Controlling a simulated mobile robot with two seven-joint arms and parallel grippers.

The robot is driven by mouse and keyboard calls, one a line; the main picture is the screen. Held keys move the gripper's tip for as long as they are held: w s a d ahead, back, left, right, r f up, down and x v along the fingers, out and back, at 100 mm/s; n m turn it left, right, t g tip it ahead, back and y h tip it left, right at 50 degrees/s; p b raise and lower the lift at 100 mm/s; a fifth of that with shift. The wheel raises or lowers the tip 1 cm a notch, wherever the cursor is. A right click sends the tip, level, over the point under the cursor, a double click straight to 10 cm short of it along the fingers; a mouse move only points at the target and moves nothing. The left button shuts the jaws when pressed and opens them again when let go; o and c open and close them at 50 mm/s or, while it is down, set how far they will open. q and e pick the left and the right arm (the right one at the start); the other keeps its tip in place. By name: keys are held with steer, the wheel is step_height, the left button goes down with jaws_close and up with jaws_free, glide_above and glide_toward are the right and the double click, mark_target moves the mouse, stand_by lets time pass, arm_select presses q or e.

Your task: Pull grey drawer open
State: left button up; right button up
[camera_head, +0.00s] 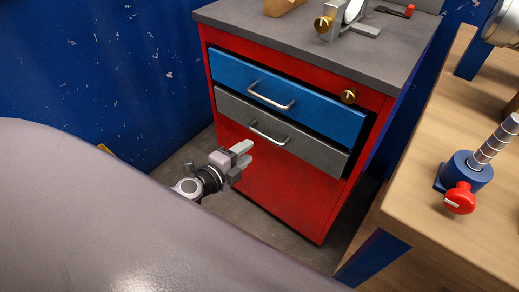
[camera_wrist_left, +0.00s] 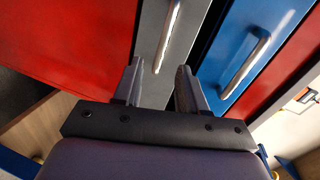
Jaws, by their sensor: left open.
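The grey drawer (camera_head: 312,142) is the lower of two drawers in a red cabinet, and its front stands a little out from the cabinet. Its silver bar handle (camera_head: 268,134) is on the front. My left gripper (camera_head: 243,152) is open in front of the drawer, below and left of the handle in the head view. In the left wrist view the grey drawer (camera_wrist_left: 155,30) and its handle (camera_wrist_left: 170,35) are ahead of the spread fingers (camera_wrist_left: 158,88). The handle's near end lies between the fingers' lines, apparently beyond the tips. My right gripper is not in view.
A blue drawer (camera_head: 290,97) with a similar handle sits directly above. The red cabinet (camera_head: 285,182) has a grey top (camera_head: 300,40) holding a brass-knobbed fixture (camera_head: 345,20). A wooden bench (camera_head: 450,130) with a blue-and-red device (camera_head: 465,170) stands at right. Grey floor lies before the cabinet.

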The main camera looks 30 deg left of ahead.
arm_select(q)
steer(key=w+f+m, duration=0.1)
steer(key=w, duration=0.6)
steer(key=shift+w+d+f+b, duration=0.2)
steer(key=shift+w+b, duration=0.15)
steer(key=shift+w, duration=0.05)
jaws_close()
